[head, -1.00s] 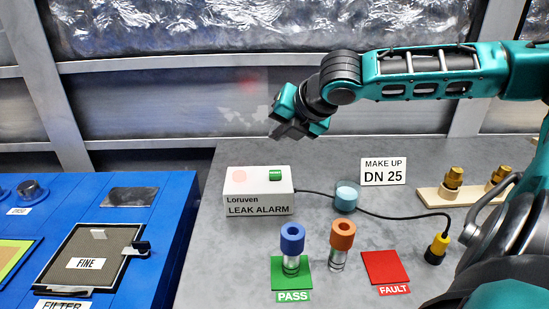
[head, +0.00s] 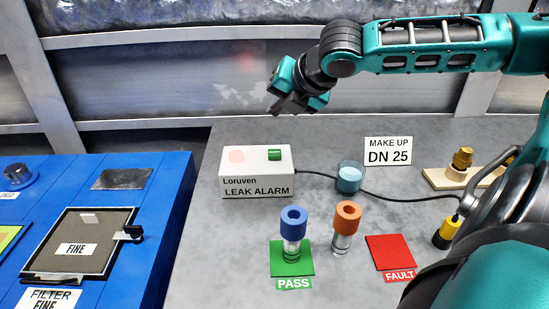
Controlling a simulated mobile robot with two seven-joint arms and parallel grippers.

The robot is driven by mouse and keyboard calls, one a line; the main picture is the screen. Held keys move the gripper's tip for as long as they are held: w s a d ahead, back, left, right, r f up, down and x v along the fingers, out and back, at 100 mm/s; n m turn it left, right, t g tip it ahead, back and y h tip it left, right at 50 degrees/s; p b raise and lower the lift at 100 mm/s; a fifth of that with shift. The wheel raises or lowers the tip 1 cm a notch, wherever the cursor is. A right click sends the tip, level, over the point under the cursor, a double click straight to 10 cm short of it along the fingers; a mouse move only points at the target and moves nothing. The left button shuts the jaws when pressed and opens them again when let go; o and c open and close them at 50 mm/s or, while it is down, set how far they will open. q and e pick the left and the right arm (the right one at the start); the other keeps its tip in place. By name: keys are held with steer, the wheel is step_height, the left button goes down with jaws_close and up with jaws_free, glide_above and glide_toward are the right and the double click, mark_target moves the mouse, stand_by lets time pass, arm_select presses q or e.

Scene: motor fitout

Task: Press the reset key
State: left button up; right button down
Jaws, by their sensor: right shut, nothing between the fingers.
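The leak alarm (head: 256,180) is a white box labelled "Loruven LEAK ALARM" on the grey bench. On its top are a green key (head: 274,155) at the right and a pale pink round lamp (head: 237,156) at the left. No key marked "reset" can be read; the green one is the only key seen on the box. My right gripper (head: 281,106) is shut and empty, pointing down in the air above and behind the box, apart from it. My left gripper is not in view.
A blue-topped fitting (head: 292,222) stands on the green PASS pad (head: 278,265). An orange-topped fitting (head: 346,218) stands beside the red FAULT pad (head: 390,251). A cable runs right from the box, past a light-blue cup (head: 350,177) and the DN 25 sign (head: 388,151). A blue filter unit (head: 165,200) is at left.

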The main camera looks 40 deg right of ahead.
mark_target(278, 154)
step_height(278, 154, down, 4)
steer(key=b, duration=0.3)
steer(key=shift+b, duration=0.35)
steer(key=shift+f+b, duration=0.35)
steer(key=shift+b, duration=0.15)
steer(key=shift+f+b, duration=0.3)
steer(key=shift+f, duration=0.9)
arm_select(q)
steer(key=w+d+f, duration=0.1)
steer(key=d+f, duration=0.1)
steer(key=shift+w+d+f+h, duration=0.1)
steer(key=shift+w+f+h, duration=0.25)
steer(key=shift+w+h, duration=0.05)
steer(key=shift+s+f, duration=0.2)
